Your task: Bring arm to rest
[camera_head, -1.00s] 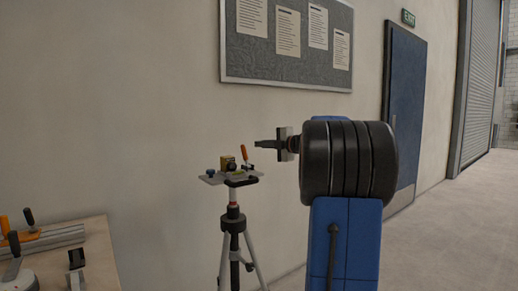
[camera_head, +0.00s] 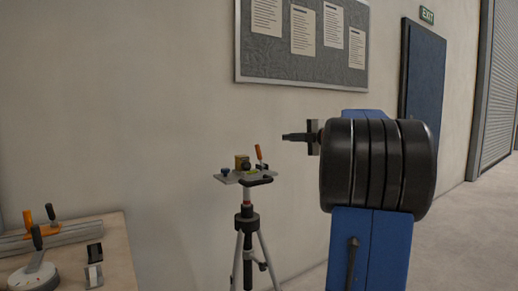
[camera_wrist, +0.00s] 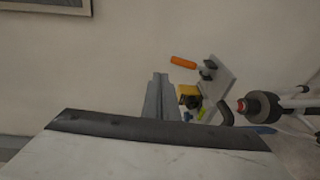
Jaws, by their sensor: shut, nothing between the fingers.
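My arm is raised at the right of the head view, its blue link and black ribbed joint filling much of that side. My gripper (camera_head: 286,137) points left from behind the joint, its narrow fingers shut and empty. It is above and to the right of the small plate (camera_head: 230,179) on the tripod, apart from it. In the wrist view my gripper (camera_wrist: 156,92) shows as two grey fingers together, with the tripod plate (camera_wrist: 228,82) beyond and to the right.
The plate carries a yellow block (camera_head: 242,162) and an orange-handled clamp (camera_head: 259,154). The tripod (camera_head: 246,222) stands near the wall. A workbench (camera_head: 122,262) with tools is at lower left. A notice board (camera_head: 300,70) hangs above; a blue door (camera_head: 425,85) is at right.

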